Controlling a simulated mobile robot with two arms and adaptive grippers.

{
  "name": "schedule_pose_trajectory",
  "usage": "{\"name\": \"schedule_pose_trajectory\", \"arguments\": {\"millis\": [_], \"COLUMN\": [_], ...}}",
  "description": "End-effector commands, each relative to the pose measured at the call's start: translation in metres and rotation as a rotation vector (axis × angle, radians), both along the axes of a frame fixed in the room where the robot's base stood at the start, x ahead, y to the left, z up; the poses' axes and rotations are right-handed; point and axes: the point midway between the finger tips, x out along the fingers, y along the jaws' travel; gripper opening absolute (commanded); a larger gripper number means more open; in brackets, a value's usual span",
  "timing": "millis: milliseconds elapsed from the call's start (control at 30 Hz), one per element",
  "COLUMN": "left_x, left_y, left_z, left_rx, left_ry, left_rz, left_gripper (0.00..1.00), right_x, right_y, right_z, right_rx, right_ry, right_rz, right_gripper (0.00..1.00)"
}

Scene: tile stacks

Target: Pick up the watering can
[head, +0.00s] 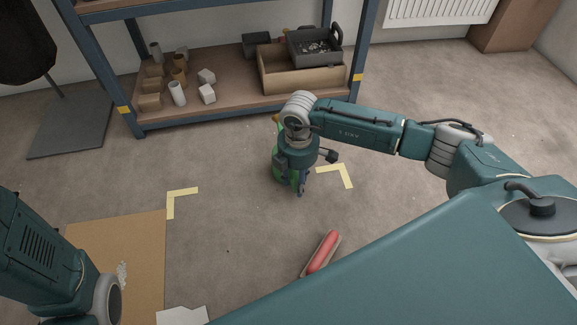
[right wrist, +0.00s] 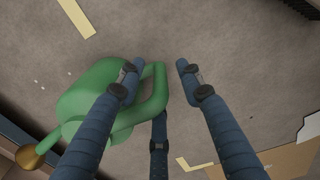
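The green watering can (right wrist: 95,90) stands on the floor. In the head view only parts of its green body (head: 279,170) show behind my right gripper (head: 300,187). In the right wrist view its looped handle reaches between the fingers of my right gripper (right wrist: 160,68), and its brass-coloured spout tip (right wrist: 31,156) is at the lower left. The right gripper is open, with the left finger overlapping the can in the picture and the right finger apart from the handle. Whether any finger touches the can I cannot tell. My left gripper is not in view.
A shelf rack (head: 220,117) with boxes and cups stands at the back. A red sausage-like item (head: 323,252) lies on the floor in front.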

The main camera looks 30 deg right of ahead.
Motion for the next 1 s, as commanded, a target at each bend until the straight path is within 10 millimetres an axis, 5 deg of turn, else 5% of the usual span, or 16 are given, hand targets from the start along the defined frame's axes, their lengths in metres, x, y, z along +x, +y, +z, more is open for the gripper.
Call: {"name": "schedule_pose_trajectory", "arguments": {"millis": [100, 367, 567, 1000], "left_x": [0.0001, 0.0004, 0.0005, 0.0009], "left_y": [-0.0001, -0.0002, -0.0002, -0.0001], "left_z": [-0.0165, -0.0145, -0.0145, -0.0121], "left_rx": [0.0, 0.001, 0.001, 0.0], "left_ry": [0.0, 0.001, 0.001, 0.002], "left_rz": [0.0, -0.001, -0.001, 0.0], "left_gripper": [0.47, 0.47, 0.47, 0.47], "right_x": [0.0002, 0.0002, 0.0001, 0.0022], "right_y": [0.0004, 0.0005, 0.0004, 0.0006], "right_z": [-0.0184, -0.0168, -0.0168, -0.0123], "right_rx": [0.001, 0.001, 0.001, 0.002], "right_ry": [0.0, 0.0, 0.0, -0.006], "right_rz": [0.0, 0.0, 0.0, 0.0], "right_gripper": [0.36, 0.36, 0.0, 0.0]}}
